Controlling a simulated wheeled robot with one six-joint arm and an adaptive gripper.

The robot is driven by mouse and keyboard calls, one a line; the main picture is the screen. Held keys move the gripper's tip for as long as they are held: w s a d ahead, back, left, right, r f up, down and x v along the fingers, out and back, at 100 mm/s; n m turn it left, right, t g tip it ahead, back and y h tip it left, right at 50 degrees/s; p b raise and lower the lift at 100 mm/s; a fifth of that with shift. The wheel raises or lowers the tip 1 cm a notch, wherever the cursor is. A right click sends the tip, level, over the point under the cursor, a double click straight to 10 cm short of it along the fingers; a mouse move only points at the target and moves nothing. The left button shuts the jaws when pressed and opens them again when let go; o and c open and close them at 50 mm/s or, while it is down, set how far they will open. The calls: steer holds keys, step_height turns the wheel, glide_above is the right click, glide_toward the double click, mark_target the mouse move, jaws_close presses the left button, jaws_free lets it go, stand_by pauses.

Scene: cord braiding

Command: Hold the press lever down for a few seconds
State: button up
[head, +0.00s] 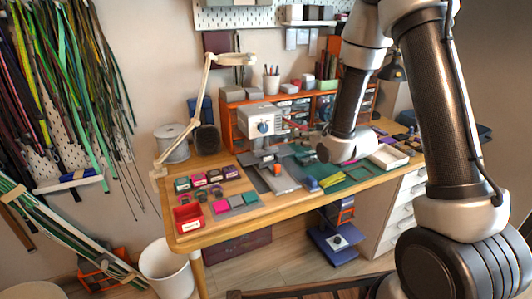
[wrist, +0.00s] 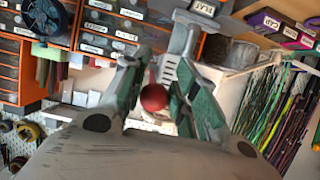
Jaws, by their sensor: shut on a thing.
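The press (head: 262,118) is a pale grey block with a blue round part on its front, standing at the back of the wooden workbench. A thin reddish lever part (head: 292,124) sticks out from its right side toward my arm. In the wrist view the lever's round red knob (wrist: 154,98) sits between the green-padded fingers of my gripper (wrist: 160,82), which is shut on it. In the head view my wrist hides most of the gripper and the knob. I cannot tell how far down the lever is.
A red bin (head: 188,217), small labelled boxes and coloured squares lie at the bench's left front. A beige lamp arm (head: 190,115) rises at the left. Orange drawer units stand behind the press. A green mat (head: 355,172) and a white tray (head: 388,157) lie to the right.

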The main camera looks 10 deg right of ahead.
steer(key=w+r, duration=0.1)
steer(key=r, duration=0.1)
steer(key=w+r, duration=0.1)
steer(key=r, duration=0.2)
steer(key=a+r, duration=0.1)
steer(key=r, duration=0.2)
steer(key=shift+w, duration=0.4)
jaws_close()
steer(key=shift+c, duration=0.5)
jaws_free()
steer(key=o, duration=1.1)
steer(key=v, duration=0.3)
steer(key=shift+s+d, duration=0.1)
steer(key=shift+s, duration=0.1)
steer(key=shift+r, duration=0.15)
